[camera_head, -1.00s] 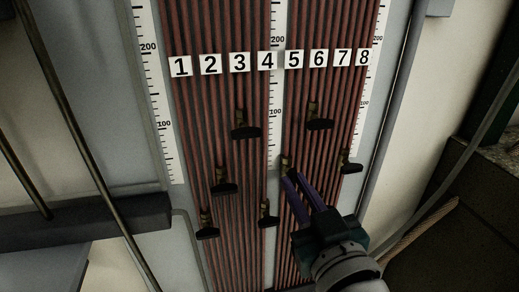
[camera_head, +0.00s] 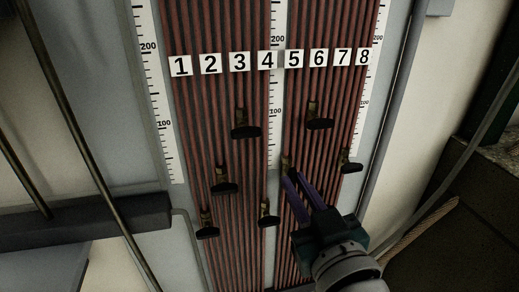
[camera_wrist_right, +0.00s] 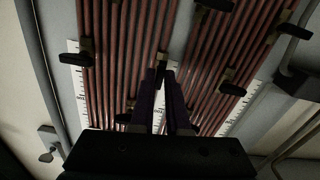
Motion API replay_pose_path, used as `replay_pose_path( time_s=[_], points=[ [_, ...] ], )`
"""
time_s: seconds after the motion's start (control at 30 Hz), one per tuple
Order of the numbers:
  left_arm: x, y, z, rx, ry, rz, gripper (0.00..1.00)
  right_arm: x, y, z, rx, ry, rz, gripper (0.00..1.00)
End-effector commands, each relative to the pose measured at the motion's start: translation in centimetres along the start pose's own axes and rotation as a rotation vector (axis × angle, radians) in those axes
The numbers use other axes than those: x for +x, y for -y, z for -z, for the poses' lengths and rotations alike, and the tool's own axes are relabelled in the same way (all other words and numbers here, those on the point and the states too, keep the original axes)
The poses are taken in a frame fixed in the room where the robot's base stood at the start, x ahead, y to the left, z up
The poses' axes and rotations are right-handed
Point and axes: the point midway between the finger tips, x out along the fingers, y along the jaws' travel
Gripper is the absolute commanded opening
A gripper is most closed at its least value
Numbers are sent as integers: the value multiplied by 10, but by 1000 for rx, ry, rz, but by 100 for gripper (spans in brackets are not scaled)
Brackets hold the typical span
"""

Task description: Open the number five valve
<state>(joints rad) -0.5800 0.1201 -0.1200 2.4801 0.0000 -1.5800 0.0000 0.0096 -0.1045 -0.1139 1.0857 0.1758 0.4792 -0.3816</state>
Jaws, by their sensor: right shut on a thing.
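The number 5 label (camera_head: 293,58) is a white plate in the row across the red tubes. Below it, a small brass valve (camera_head: 286,162) sits at the fingertips of my right gripper (camera_head: 289,176). My right gripper comes from the lower right, its purple fingers shut on this valve's black handle, which is mostly hidden by them. In the right wrist view the valve (camera_wrist_right: 161,60) shows just beyond the two fingertips. My left gripper is not in view.
Other valves with black handles stand close by: one at lower left (camera_head: 268,220), one at upper right (camera_head: 319,123), one at right (camera_head: 350,167), and several further left. White ruler scales (camera_head: 155,110) run along the panel. A grey pipe (camera_head: 388,130) borders its right side.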

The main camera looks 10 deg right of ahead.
Motion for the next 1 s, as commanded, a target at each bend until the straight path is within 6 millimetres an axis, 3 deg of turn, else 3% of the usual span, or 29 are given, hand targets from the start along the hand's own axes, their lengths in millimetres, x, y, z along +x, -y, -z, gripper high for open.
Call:
replay_pose_path(
  time_s=[0.43, 0.47, 0.7, 1.0],
  points=[
    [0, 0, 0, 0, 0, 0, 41, 0, 0, -1, -3, 3, 1, 0],
    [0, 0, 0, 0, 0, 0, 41, 0, 0, -1, -3, 3, 1, 15],
    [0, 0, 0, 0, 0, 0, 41, 0, 0, -1, -1, 2, 1, 41],
    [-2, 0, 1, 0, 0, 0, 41, -4, 0, 0, -1, 2, 0, 41]
  ],
)
